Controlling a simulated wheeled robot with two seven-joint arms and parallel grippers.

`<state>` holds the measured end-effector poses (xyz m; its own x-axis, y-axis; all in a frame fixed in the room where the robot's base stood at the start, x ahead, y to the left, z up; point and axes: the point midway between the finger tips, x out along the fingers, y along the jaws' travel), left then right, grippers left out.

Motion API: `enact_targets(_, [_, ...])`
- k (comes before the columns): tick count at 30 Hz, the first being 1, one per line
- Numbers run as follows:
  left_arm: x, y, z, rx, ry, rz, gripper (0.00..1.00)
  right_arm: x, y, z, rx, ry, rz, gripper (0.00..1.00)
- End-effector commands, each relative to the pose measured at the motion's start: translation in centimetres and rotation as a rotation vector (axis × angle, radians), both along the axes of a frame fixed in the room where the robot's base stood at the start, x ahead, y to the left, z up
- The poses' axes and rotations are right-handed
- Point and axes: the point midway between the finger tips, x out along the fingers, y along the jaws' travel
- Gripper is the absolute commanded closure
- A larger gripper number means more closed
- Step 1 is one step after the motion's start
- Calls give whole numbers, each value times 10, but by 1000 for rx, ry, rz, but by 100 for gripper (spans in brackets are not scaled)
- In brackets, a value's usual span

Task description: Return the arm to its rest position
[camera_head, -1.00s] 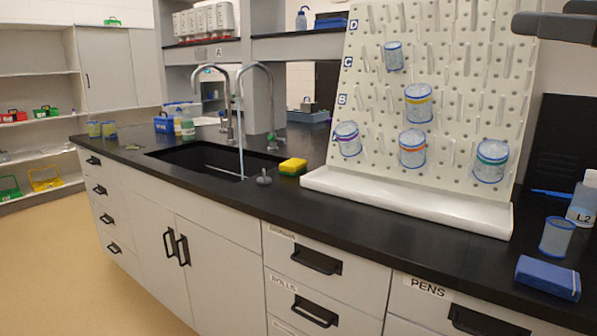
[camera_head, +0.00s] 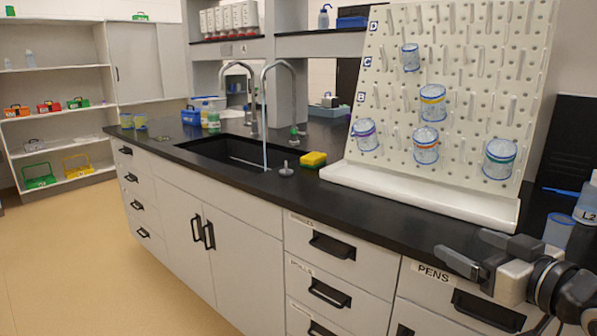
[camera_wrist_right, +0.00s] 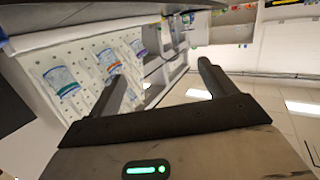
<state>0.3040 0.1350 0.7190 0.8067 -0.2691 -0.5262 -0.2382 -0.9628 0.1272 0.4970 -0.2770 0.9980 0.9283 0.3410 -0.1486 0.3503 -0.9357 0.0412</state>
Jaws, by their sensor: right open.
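My right gripper (camera_head: 474,253) is at the lower right of the head view, in front of the counter near the drawer labelled PENS (camera_head: 434,273). Its two fingers are apart with nothing between them. In the right wrist view the open fingers (camera_wrist_right: 165,80) also show, with an empty gap. My left gripper is in neither current view.
A black counter (camera_head: 300,190) holds a sink (camera_head: 235,152), a yellow sponge (camera_head: 313,159) and a white pegboard (camera_head: 455,60) with several beakers hanging on it. A clear container (camera_head: 558,230) and a bottle (camera_head: 586,205) stand at the right. Open floor (camera_head: 90,260) lies at left.

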Motion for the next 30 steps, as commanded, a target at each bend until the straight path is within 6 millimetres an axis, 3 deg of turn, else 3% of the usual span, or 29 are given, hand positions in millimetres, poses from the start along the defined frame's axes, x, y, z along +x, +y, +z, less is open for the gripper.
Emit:
enact_targets(1, [-1, 0, 5, 2, 3, 0, 64, -9, 12, -40, 21, 59, -6, 16])
enact_targets(6, [-3, 1, 7, 10, 15, 0, 64, -59, 52, -153, 33, 215, -38, 16])
enact_targets(9, [-3, 2, 9, 15, 20, -1, 64, -101, 81, -203, 34, 302, -57, 16])
enact_targets(12, [-2, 2, 12, 21, 19, -1, 64, -141, 106, -237, 29, 374, -76, 16])
enact_targets(15, [1, 3, 13, 26, 17, -2, 64, -171, 125, -256, 21, 427, -90, 16])
enact_targets(19, [2, 3, 12, 29, 17, -3, 64, -192, 138, -266, 12, 459, -99, 16])
enact_targets(30, [1, 3, 11, 29, 19, -3, 64, -194, 140, -268, 8, 462, -100, 16])
